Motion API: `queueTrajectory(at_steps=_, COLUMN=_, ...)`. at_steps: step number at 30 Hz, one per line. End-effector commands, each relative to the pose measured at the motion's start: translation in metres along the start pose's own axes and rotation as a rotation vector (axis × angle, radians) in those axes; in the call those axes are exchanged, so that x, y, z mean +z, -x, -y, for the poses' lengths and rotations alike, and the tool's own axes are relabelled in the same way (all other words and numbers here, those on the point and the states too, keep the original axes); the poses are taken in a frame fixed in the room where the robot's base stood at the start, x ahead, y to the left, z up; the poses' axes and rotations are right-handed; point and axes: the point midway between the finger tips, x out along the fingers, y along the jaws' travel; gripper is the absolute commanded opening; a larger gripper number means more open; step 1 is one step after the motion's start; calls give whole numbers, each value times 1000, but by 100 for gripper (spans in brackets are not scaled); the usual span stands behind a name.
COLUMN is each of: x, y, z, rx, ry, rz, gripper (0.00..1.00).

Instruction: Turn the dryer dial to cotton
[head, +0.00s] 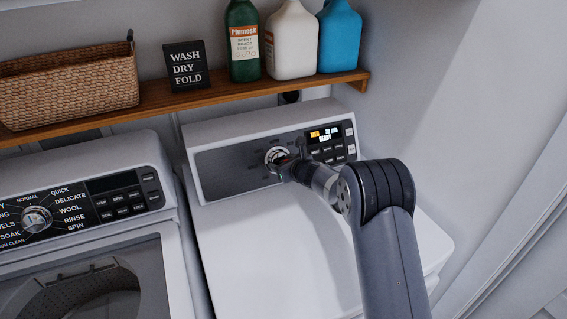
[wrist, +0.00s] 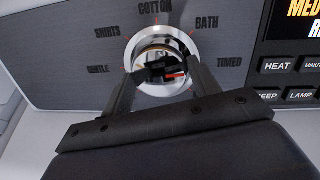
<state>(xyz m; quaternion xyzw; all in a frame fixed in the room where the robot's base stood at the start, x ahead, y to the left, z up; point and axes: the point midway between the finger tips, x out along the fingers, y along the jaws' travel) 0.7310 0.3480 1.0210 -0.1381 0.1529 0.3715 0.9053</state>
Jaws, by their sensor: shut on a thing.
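The dryer (head: 265,235) is the white machine on the right. Its chrome dial (head: 275,156) is on the grey panel, partly hidden by my gripper (head: 289,168) in the head view. In the wrist view the dial (wrist: 161,43) lies between the two dark fingers of my gripper (wrist: 161,72), which are shut on it. The cotton label (wrist: 155,7) is above the dial. Shirts and gentle are to its left, bath and timed to its right. A small red mark shows low on the dial face; I cannot tell which label the dial points to.
A lit display (head: 325,134) and buttons are right of the dial. A washer (head: 90,165) with its own dial stands at the left. A wooden shelf (head: 190,97) above holds a basket, a sign and 3 bottles. The dryer top is clear.

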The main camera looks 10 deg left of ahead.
Motion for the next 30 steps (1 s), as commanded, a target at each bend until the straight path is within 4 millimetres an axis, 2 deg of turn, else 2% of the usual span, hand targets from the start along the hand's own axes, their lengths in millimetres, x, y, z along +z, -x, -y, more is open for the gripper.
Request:
queueTrajectory(at_steps=5, x=0, y=0, z=0, rx=1, ry=0, rz=0, gripper=35)
queueTrajectory(at_steps=16, x=0, y=0, z=0, rx=8, ry=73, rz=-4, gripper=35)
queueTrajectory(at_steps=30, x=0, y=-1, z=1, rx=52, ry=458, rz=-33, gripper=35)
